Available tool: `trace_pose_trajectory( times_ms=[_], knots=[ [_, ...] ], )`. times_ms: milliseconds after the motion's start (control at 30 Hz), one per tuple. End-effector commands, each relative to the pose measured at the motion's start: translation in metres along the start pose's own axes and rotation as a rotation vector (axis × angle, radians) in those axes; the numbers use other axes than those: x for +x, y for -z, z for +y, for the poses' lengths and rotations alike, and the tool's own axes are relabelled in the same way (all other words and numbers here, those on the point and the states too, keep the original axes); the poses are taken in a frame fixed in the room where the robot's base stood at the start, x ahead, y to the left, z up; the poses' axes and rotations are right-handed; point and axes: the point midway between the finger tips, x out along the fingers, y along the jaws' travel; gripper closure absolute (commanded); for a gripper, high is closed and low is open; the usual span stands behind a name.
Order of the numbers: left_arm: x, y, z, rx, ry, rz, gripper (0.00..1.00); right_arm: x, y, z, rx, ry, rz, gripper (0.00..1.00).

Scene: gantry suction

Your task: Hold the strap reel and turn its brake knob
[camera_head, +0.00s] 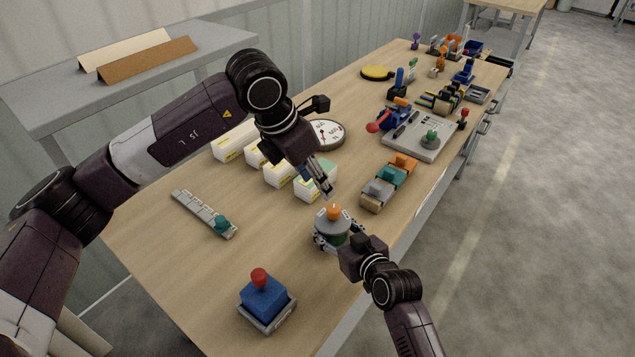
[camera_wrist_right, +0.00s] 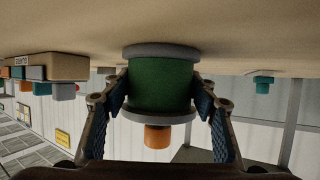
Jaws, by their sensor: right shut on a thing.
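The strap reel (camera_head: 331,228) stands upright near the front edge of the table, with grey flanges and an orange brake knob (camera_head: 334,211) on top. The right wrist view shows it upside down, with its green drum (camera_wrist_right: 160,84) and the orange knob (camera_wrist_right: 157,136). My right gripper (camera_head: 338,240) is shut on the reel, its fingers on both sides of the drum in the wrist view (camera_wrist_right: 160,100). My left gripper (camera_head: 328,190) points down just above and behind the knob, apart from it. Its finger gap is too small to judge.
A blue block with a red knob (camera_head: 265,297) stands at the front left. A grey strip with a teal knob (camera_head: 205,214) lies at left. White-yellow boxes (camera_head: 279,173) and a dial (camera_head: 326,134) are behind the left gripper. Coloured blocks (camera_head: 388,185) stand right of the reel.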

Motion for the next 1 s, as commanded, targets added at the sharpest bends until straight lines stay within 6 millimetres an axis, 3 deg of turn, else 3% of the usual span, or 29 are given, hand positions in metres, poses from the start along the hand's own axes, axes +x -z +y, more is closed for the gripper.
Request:
trace_pose_trajectory(
  times_ms=[200,233,400,767,1000],
  knots=[
    [0.000,0.000,0.000,0.000,0.000,-0.001,0.59,0.000,0.000,0.000,-0.001,-0.001,0.000,1.00],
    [0.000,0.000,0.000,0.001,0.000,-0.001,0.59,0.000,0.000,0.000,-0.001,-0.001,0.000,0.46],
    [0.000,0.000,0.000,0.001,0.000,-0.001,0.59,0.000,0.000,0.000,-0.001,-0.001,0.000,0.27],
    [0.001,0.000,0.000,0.001,0.000,-0.001,0.59,-0.003,0.000,0.000,0.000,0.000,0.000,0.27],
    [0.001,0.000,0.000,0.001,0.000,-0.001,0.59,-0.033,-0.001,0.000,-0.003,-0.001,0.000,0.27]
  ],
)
